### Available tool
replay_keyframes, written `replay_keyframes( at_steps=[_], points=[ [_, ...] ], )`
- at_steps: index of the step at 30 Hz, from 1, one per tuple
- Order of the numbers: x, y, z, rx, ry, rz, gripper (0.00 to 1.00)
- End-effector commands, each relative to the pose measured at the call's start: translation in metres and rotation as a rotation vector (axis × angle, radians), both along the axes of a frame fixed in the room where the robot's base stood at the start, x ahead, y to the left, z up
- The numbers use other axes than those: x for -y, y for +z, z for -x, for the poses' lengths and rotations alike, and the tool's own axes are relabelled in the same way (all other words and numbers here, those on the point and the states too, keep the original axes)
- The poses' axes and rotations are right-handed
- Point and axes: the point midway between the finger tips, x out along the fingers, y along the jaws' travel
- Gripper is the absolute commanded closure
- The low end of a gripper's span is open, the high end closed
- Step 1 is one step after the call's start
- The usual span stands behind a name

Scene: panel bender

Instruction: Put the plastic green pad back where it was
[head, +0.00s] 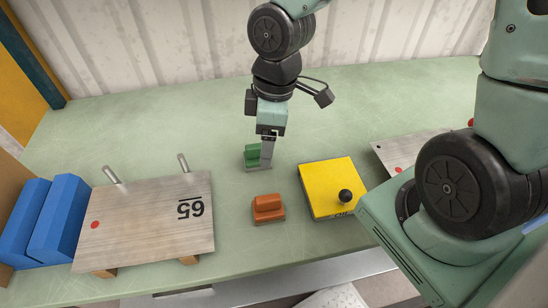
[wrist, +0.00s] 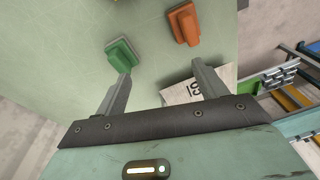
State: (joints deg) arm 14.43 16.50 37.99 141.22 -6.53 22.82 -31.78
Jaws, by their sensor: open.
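The green pad (head: 252,155) sits on the green worktop, partly hidden behind my gripper (head: 266,150) in the head view. In the wrist view the green pad (wrist: 123,54) lies beyond the tip of the left finger, flat on the worktop. My gripper (wrist: 160,80) is open with nothing between its fingers. In the head view its fingers are at the pad's right side; I cannot tell whether they touch it. An orange pad (head: 267,208) of similar shape sits nearer the front, and it also shows in the wrist view (wrist: 183,24).
A yellow block (head: 328,187) with a black knob stands right of the orange pad. A metal plate marked 65 (head: 145,222) with two upright pins lies left, beside blue blocks (head: 57,218). Another plate (head: 400,150) is at right. The worktop's back half (head: 150,130) is clear.

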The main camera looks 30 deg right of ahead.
Motion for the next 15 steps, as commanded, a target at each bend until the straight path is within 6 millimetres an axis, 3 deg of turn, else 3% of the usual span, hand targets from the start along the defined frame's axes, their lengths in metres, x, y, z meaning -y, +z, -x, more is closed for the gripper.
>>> replay_keyframes(
  at_steps=[3,9,15],
  points=[
    [-0.020,0.022,0.033,-0.006,-0.089,0.063,0.29],
    [-0.041,0.053,0.084,-0.016,-0.258,0.095,0.29],
    [-0.049,0.069,0.113,-0.031,-0.352,0.089,0.29]
  ],
)
